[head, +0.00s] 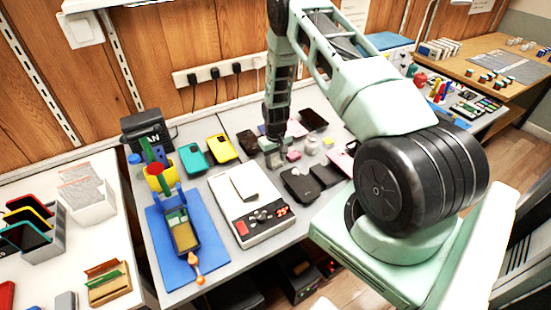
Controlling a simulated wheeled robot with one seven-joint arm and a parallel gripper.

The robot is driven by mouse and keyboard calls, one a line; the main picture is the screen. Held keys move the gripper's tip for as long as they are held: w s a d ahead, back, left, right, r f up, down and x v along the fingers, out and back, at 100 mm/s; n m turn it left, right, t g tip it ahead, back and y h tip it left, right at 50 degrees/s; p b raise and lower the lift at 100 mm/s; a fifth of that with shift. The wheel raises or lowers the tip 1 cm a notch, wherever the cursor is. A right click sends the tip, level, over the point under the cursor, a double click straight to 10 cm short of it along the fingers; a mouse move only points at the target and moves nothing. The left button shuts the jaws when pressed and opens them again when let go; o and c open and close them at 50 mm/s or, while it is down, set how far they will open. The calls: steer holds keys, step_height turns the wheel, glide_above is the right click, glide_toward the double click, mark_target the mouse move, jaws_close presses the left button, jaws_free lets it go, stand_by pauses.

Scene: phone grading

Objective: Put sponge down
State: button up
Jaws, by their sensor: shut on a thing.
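My gripper (276,158) points down over the middle of the grey workbench (222,276), among the phones behind the dark phones at the front. It is shut on a small dull-pink block (293,155), which seems to be the sponge. The block is small here and partly covered by the fingers. I cannot tell whether it touches the bench top.
A grey device with red buttons (252,217) and a blue mat (171,262) lie to the left. Teal (194,158) and yellow (221,148) phones lie further back.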

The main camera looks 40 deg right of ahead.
steer(key=shift+f, duration=0.1)
steer(key=o, duration=1)
steer(key=shift+c, duration=0.2)
